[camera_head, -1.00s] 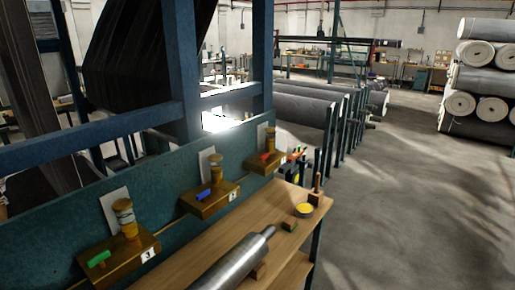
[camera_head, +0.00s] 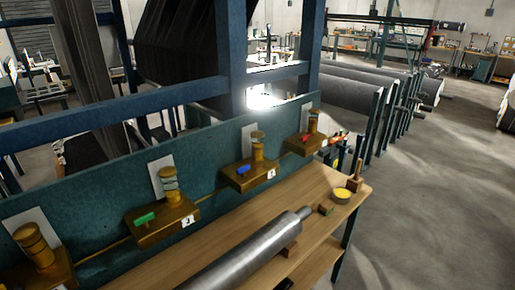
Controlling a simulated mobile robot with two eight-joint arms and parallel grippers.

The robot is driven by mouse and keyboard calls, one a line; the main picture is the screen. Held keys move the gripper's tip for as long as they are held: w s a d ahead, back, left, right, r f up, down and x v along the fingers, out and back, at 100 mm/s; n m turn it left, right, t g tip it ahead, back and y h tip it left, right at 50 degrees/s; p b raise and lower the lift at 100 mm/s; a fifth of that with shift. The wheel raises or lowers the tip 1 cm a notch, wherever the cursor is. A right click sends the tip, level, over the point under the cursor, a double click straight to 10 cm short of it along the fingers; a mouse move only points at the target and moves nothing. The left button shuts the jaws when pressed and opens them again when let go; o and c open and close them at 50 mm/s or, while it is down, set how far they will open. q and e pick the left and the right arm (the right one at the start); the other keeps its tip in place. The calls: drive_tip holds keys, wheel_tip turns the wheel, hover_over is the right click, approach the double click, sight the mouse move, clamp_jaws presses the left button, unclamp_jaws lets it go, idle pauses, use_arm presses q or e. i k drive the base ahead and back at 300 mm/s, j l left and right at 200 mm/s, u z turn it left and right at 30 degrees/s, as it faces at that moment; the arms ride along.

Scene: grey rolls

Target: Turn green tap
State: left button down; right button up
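The green tap (camera_head: 145,218) is a small green handle on a brown box (camera_head: 165,222) with a label that seems to read 3. The box is fixed to a teal panel (camera_head: 105,258) left of centre, with a brass cylinder (camera_head: 169,184) standing behind the handle. A blue tap (camera_head: 243,168) is on a similar box to its right, and a red tap (camera_head: 304,138) is on another farther right. Neither of my grippers shows in the head view.
A wooden bench (camera_head: 230,231) runs below the panel and carries a metal roller (camera_head: 248,252) and a yellow-topped tin (camera_head: 341,195). Another brass cylinder (camera_head: 34,245) on a box is at the lower left. Blue frame posts (camera_head: 231,60) stand behind. Open grey floor (camera_head: 440,210) lies at right.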

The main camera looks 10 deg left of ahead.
sight(144, 220)
drive_tip(key=u, duration=1.3)
